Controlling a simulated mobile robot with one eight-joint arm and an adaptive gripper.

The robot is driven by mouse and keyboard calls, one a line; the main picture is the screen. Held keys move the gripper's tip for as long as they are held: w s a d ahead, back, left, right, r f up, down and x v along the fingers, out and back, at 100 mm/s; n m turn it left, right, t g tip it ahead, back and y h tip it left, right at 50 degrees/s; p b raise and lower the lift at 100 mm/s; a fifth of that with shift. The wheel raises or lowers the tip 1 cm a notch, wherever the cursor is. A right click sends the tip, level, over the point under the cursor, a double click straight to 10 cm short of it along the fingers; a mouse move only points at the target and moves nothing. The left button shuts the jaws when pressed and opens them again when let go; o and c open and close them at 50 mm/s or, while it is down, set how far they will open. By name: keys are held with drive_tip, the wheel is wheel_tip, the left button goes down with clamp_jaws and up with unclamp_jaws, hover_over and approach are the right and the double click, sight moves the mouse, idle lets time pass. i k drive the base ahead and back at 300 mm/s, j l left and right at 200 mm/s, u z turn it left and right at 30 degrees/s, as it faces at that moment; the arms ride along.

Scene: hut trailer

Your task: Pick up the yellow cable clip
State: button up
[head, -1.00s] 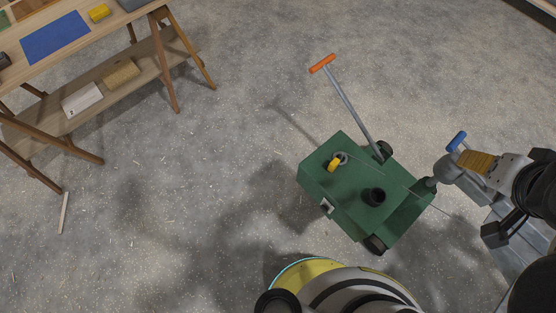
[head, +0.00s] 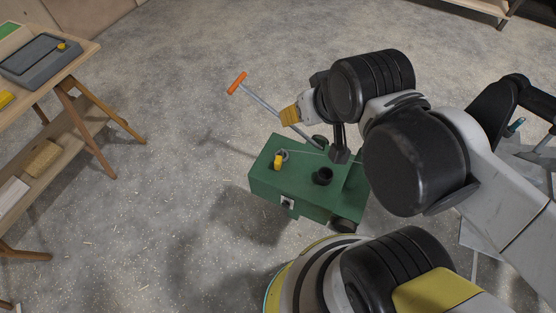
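A small yellow piece (head: 278,162), which looks like the cable clip, sits on top of the green box-shaped cart (head: 268,182), near its back left, next to a small grey ring-like part. It is too small to make out in detail. My arm reaches in from the right, and its wrist is above the cart's back right part. A dark part below the wrist looks like my gripper (head: 340,153). It is to the right of the yellow piece and apart from it. Its fingers are not clear, so I cannot tell whether it is open or shut.
The cart has a black round fitting (head: 323,176) on top and a tilted pull handle (head: 237,83) with an orange grip. A wooden table (head: 82,56) at left holds a grey tray (head: 38,60) with a small yellow item. The floor between table and cart is clear.

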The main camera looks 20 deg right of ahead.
sight(278, 161)
drive_tip(key=k+l+z, duration=0.45)
drive_tip(key=l+z, duration=0.15)
drive_tip(key=z, duration=0.15)
